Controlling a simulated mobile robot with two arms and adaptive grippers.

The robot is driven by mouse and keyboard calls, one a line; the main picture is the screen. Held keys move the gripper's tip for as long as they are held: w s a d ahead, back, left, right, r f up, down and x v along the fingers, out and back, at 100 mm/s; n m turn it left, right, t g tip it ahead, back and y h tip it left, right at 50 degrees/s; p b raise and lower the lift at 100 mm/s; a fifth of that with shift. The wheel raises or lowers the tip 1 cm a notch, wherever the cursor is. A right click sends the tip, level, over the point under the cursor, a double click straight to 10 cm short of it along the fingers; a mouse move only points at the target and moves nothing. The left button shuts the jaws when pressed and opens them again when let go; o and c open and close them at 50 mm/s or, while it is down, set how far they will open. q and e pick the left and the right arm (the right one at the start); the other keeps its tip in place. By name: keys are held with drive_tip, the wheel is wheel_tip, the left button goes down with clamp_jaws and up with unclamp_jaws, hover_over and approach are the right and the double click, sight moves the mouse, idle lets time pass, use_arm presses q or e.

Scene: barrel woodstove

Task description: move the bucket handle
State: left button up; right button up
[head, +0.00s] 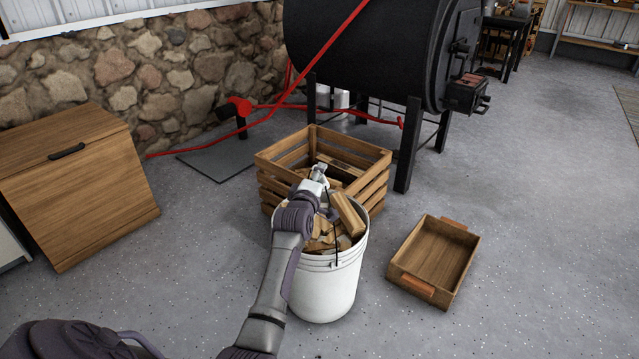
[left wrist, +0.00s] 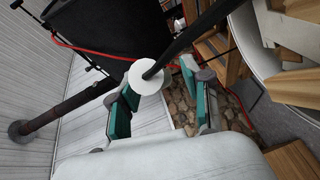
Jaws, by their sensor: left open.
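The white bucket (head: 325,292) stands on the floor and is filled with split wood. Its thin dark handle wire (head: 337,240) rises from the near right side of the rim towards my left gripper (head: 320,178), which is above the bucket. In the left wrist view, the handle's dark wire (left wrist: 190,35) runs into a white grip (left wrist: 146,78) seen end-on. The grip appears at the teal-padded fingers of my left gripper (left wrist: 160,98), which are apart. I cannot tell whether they touch it. My right gripper is not in view.
A slatted wooden crate (head: 375,160) with wood stands right behind the bucket. A wooden tray (head: 462,232) lies to the right, and a wooden box (head: 80,195) stands left. The black barrel stove (head: 370,50) and red pipes are behind.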

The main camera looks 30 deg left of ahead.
use_arm(q)
drive_tip(key=shift+w+a, duration=0.15)
drive_tip(key=shift+w, duration=0.25)
drive_tip(key=shift+c, duration=0.2)
clamp_jaws()
